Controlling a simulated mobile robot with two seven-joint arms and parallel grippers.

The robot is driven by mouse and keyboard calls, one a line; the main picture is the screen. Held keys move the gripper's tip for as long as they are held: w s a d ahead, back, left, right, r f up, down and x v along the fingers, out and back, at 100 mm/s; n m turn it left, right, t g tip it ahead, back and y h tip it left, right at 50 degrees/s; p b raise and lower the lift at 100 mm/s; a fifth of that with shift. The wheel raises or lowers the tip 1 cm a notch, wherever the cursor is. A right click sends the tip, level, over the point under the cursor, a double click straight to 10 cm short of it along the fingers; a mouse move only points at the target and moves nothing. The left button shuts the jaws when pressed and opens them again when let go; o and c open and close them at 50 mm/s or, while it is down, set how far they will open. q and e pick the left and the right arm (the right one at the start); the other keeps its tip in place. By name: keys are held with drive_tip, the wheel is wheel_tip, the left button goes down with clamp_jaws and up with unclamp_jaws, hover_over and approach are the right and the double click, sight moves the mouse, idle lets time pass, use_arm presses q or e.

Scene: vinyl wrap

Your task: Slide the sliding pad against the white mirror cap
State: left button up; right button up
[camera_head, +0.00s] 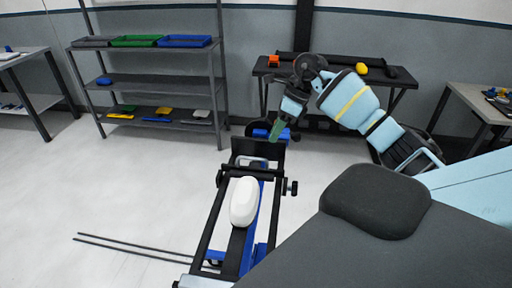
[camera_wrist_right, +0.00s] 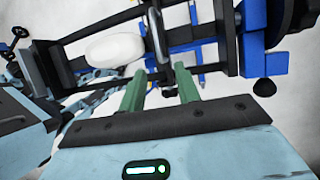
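The white mirror cap (camera_head: 244,202) rests on the long black and blue stand. It also shows in the right wrist view (camera_wrist_right: 114,49). A black upright plate (camera_head: 258,149), apparently the sliding pad, stands across the far end of the rails, with a grey metal loop handle (camera_wrist_right: 157,36) beside it. The plate and the cap are apart. My right gripper (camera_head: 277,131) is just above and behind the plate, pointing down. Its green fingers (camera_wrist_right: 160,88) are spread with nothing between them, near the loop but not around it. My left gripper is not in view.
The stand has black rails (camera_head: 207,228) and a side knob (camera_head: 291,187). A dark table (camera_head: 330,77) with an orange block and yellow object is behind. A shelf rack (camera_head: 150,82) with trays stands at left. Thin rods (camera_head: 135,247) lie on clear floor.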

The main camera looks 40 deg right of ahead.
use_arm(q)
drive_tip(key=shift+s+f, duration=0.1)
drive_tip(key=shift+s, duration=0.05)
use_arm(e)
drive_tip(key=shift+s, duration=0.15)
